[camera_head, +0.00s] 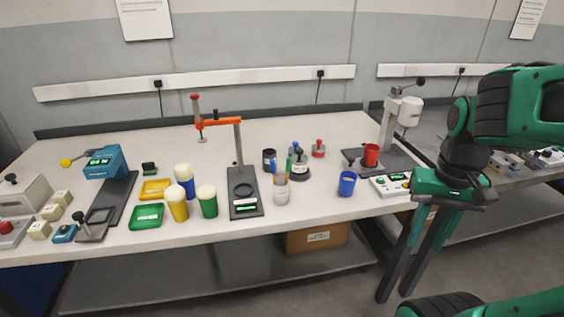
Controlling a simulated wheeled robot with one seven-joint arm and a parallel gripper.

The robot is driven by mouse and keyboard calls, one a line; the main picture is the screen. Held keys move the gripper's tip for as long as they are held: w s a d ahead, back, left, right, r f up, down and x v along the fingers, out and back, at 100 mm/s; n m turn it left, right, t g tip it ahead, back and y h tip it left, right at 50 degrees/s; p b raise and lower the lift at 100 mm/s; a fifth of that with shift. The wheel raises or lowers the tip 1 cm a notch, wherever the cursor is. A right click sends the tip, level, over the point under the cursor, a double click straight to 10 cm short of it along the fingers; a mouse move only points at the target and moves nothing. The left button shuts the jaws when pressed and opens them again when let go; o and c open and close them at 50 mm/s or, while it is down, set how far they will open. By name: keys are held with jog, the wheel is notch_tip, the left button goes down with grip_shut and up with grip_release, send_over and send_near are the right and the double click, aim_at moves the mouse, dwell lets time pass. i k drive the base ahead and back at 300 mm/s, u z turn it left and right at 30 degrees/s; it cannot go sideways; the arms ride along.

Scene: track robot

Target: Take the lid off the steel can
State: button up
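A small grey, metallic-looking cylinder (281,192) stands upright near the front edge of the table, just right of the orange-armed stand. It is the likeliest steel can, but it is too small to be sure. A tan upright piece shows at its top, and I cannot make out a separate lid. My gripper (395,298) hangs at the right, in front of the table edge, with its long dark fingers pointing down. The fingers are apart with nothing visible between them. It is well to the right of the cylinder and touches nothing visible.
A blue cup (347,184), a dark mug (269,160) and a red-knobbed piece (318,149) stand around the cylinder. The orange-armed stand (246,200) rises to its left.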

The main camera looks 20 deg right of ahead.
aim_at(298, 157)
jog(key=u, duration=2.9)
jog(key=k, duration=1.4)
jog(key=z, duration=1.9)
jog(key=i, duration=0.7)
jog(key=z, duration=0.1)
